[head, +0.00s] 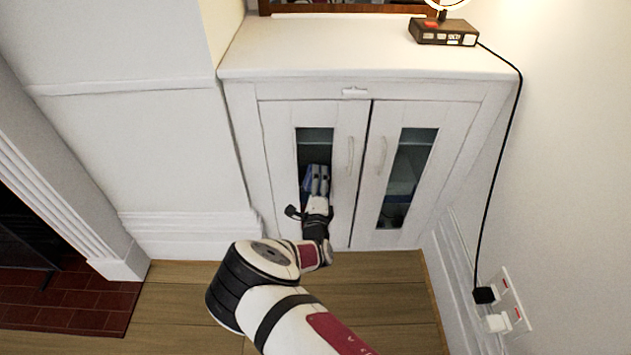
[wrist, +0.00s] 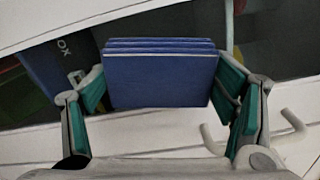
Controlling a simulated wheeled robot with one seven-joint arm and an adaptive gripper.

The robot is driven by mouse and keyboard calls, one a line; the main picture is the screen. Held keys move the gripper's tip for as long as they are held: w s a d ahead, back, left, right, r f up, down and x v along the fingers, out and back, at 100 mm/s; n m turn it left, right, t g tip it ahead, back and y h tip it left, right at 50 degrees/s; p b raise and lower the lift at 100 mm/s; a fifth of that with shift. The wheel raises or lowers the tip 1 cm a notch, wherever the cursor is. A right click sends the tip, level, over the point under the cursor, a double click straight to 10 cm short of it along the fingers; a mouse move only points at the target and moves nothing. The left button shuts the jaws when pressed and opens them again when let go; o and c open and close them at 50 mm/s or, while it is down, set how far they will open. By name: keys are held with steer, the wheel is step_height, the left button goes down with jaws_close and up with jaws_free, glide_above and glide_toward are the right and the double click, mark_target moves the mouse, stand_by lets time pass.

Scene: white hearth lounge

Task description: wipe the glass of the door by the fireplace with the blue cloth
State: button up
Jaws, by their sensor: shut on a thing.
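The door by the fireplace is the left white cabinet door (head: 280,150), which is closed. Its narrow dark glass (head: 314,143) shows above my gripper. My gripper (head: 318,180) is in front of the lower part of this glass, shut on the folded blue cloth (wrist: 160,78). In the wrist view the cloth sits between the two green-padded fingers, its layered edge towards the glass (wrist: 285,35). In the head view the cloth (head: 307,183) is partly hidden by the fingers. I cannot tell whether the cloth touches the glass.
The right door (head: 450,140) is closed; both doors have upright handles near the middle. A blue box (wrist: 68,62) shows behind the glass. A black clock (head: 442,32) stands on the cabinet top, its cable hanging to the socket (head: 510,300). The fireplace hearth (head: 80,300) is at left.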

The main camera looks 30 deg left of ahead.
mark_target(315, 144)
steer(key=shift+o, duration=0.2)
steer(key=shift+w+r, duration=0.15)
steer(key=shift+r, duration=0.05)
steer(key=shift+a+r+p, duration=0.1)
steer(key=shift+r+p, duration=0.45)
steer(key=shift+s+r+p, duration=0.2)
steer(key=shift+r+p, duration=2.9)
steer(key=shift+r, duration=0.45)
steer(key=shift+c, duration=0.2)
steer(key=shift+w+r+p, duration=0.1)
steer(key=shift+r+p, duration=1.4)
steer(key=shift+r, duration=0.5)
steer(key=shift+o, duration=0.2)
steer(key=shift+f, duration=0.15)
steer(key=shift+f+b, duration=4.25)
steer(key=shift+f, duration=1.9)
steer(key=shift+c, duration=0.2)
steer(key=shift+r, duration=0.1)
